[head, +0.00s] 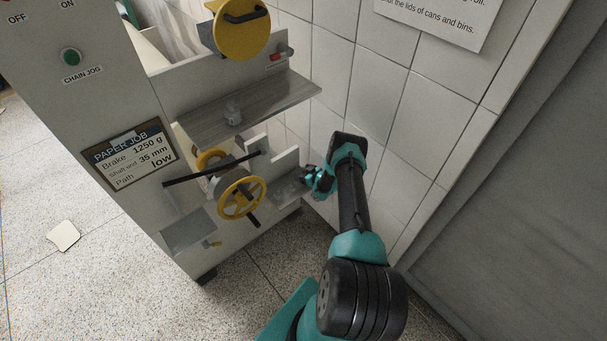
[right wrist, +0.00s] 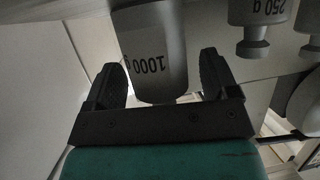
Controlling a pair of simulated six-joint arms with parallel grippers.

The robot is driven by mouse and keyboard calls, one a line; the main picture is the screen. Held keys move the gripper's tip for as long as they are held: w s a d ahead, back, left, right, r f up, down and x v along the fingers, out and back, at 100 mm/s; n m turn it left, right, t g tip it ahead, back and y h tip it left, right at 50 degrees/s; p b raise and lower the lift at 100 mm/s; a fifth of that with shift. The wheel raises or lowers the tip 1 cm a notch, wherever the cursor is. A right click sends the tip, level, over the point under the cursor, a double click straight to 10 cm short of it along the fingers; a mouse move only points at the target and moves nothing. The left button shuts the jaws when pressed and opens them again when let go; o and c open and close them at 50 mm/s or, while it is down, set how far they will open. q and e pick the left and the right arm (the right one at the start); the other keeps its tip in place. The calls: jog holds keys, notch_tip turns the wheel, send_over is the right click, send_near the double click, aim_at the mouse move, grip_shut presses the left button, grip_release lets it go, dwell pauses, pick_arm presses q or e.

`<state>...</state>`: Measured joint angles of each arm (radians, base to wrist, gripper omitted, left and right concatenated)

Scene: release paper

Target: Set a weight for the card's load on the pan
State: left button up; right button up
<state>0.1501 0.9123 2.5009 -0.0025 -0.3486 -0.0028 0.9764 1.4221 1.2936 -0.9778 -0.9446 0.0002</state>
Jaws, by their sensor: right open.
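The job card (head: 130,155) on the machine's front reads brake 1250 g, shaft end 35 mm, path low. My right gripper (head: 312,181) is at the machine's lower right side, beside a low grey ledge. In the right wrist view, my open right gripper (right wrist: 165,92) has one finger on each side of a grey weight marked 1000 g (right wrist: 152,55). I cannot tell whether the fingers touch it. A grey weight marked 250 g (right wrist: 256,22) stands to its right. I cannot make out the pan for certain. My left gripper is out of view.
A grey shelf (head: 270,100) with a small grey object (head: 233,111) juts out above my right gripper. A yellow handwheel (head: 242,198) and a dark bar (head: 210,169) are to its left. The tiled wall (head: 425,110) is close on the right.

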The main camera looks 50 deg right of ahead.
jog(key=shift+c, duration=0.3)
grip_shut()
jog(key=shift+c, duration=1.3)
grip_release()
jog(key=o, duration=0.6)
jog(key=shift+c, duration=0.2)
jog(key=shift+s, duration=0.1)
jog(key=v, duration=1.7)
jog(key=shift+r, duration=0.15)
